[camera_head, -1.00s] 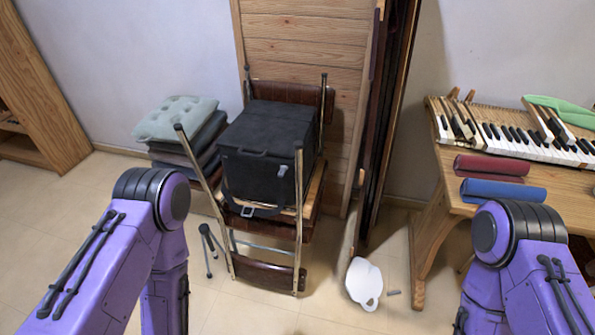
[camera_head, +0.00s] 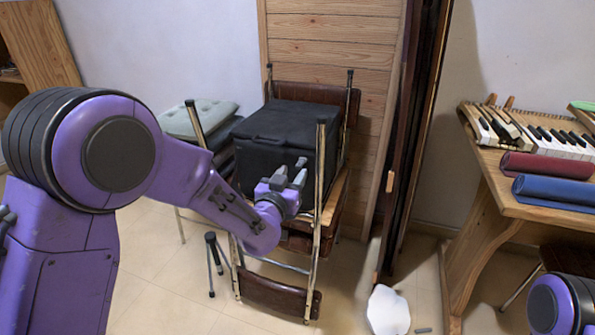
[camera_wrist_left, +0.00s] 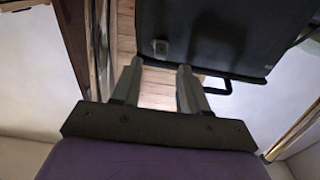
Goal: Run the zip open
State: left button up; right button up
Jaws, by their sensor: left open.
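A black box-shaped bag (camera_head: 278,127) sits on a stacked wooden seat between metal chair legs. My left gripper (camera_head: 291,175) is in front of the bag's near side and hides part of it. In the left wrist view, the bag (camera_wrist_left: 225,35) fills the upper middle. A small grey square piece (camera_wrist_left: 160,47) shows near its lower left corner, and a dark handle loop (camera_wrist_left: 222,88) sticks out at its lower edge. My left gripper's fingers (camera_wrist_left: 160,72) are apart and empty, just below the square piece. I cannot make out the zip or its pull. My right gripper is out of view.
Chrome chair legs (camera_head: 319,190) stand close to my left gripper. Stacked cushions (camera_head: 205,117) are left of the bag. A table with piano keys (camera_head: 545,138) and two rolls stands at the right. A white piece (camera_head: 388,310) lies on the floor.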

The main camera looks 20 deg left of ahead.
aim_at(297, 166)
pick_arm(q)
jog(key=w, duration=0.4)
jog(key=shift+w, duration=0.35)
grip_shut()
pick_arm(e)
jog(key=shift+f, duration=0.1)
